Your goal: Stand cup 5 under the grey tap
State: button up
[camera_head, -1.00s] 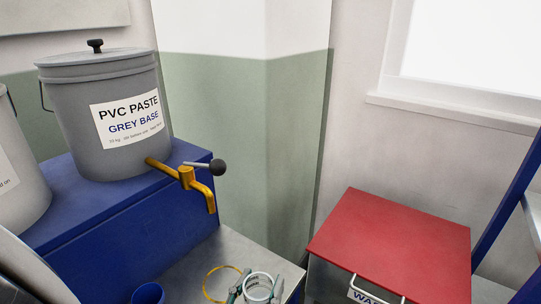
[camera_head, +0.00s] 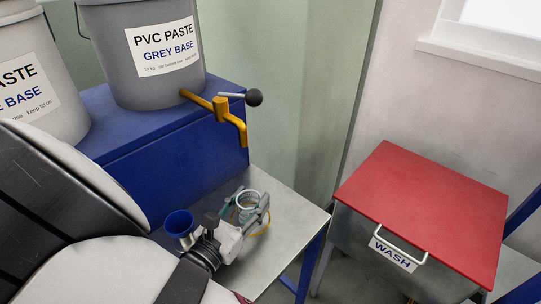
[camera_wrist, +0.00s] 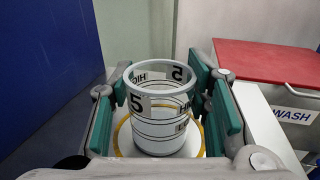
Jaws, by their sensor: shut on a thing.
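Cup 5 (camera_wrist: 157,128) is a white, open-topped cup with a black "5" and level lines, upright in the wrist view. It also shows in the head view (camera_head: 249,197). My gripper (camera_head: 249,206) is shut on it, with green pads on both sides in the wrist view (camera_wrist: 168,108). The grey tap is a brass tap (camera_head: 223,109) with a black-knobbed lever, below the grey PVC paste bucket (camera_head: 150,65). Its spout ends above and behind the cup in the head view. A yellow ring (camera_wrist: 124,144) shows around the cup's base; I cannot tell whether the cup touches the surface.
The blue bucket stand (camera_head: 190,160) rises behind. A red-lidded wash bin (camera_head: 425,205) is at the right, past a gap. Another bucket (camera_head: 35,85) stands at the left.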

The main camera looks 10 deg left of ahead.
jog(key=o, duration=1)
